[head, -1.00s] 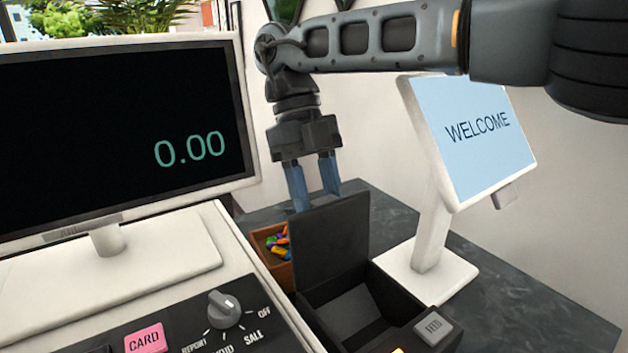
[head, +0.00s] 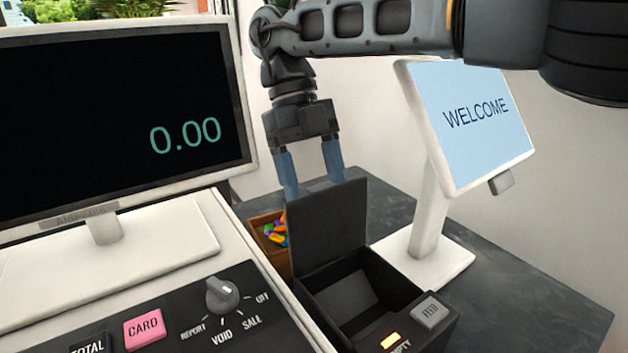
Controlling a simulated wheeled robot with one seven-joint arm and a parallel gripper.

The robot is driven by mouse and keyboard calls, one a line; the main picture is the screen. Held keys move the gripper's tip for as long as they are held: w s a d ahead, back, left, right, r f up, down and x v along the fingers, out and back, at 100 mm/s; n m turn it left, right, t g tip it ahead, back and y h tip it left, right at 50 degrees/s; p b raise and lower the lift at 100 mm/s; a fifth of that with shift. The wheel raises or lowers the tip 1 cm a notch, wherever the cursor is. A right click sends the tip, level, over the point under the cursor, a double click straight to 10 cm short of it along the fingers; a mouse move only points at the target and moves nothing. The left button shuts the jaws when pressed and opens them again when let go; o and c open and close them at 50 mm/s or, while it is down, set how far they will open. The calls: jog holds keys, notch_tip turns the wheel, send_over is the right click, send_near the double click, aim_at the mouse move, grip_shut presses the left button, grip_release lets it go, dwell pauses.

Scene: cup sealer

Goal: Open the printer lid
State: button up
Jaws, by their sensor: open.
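The black printer (head: 413,297) stands on the dark counter, right of the cash register. Its lid (head: 328,230) stands raised, close to upright, and the empty-looking bay (head: 350,300) inside shows. A grey FEED button (head: 431,311) and a lit orange light (head: 391,341) are on the printer's top. My gripper (head: 311,190) points down just behind the lid's top edge, with its two blue fingers apart and nothing between them. The fingertips are partly hidden by the lid, so I cannot tell whether they touch it.
A wooden box of colourful pieces (head: 272,236) sits left of the lid. The register's large screen (head: 120,120) and keyed panel (head: 222,296) fill the left. A WELCOME display (head: 470,120) on a white stand is at the right. Counter is clear at front right (head: 540,310).

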jog(key=b+v, duration=0.1)
jog(key=v, duration=0.6)
jog(key=shift+a+r, duration=0.1)
jog(key=shift+a, duration=0.05)
